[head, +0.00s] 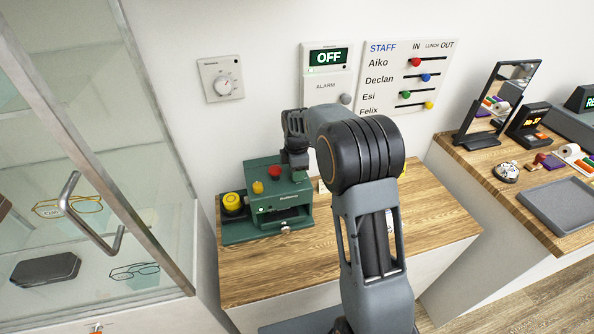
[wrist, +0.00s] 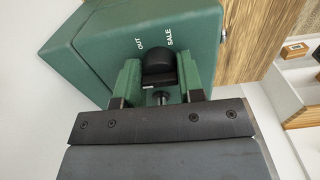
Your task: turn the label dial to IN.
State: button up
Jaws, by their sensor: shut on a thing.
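No IN mark is visible there, and I cannot tell which mark the dial points to. My gripper (wrist: 160,76) is shut on the dial, one finger on each side. In the head view my gripper (head: 297,161) is at the machine's right end, and the dial is hidden there.
A yellow-topped round part (head: 234,203) sits at the machine's left. A glass cabinet with a handle (head: 75,205) stands at the left. The counter (head: 255,275) is bare in front of the machine. A grey tray (head: 560,203) lies on the right-hand counter.

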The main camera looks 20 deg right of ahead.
jog(key=o, duration=0.6)
jog(key=shift+o, duration=0.2)
notch_tip(320, 180, up, 14)
dwell(0.4)
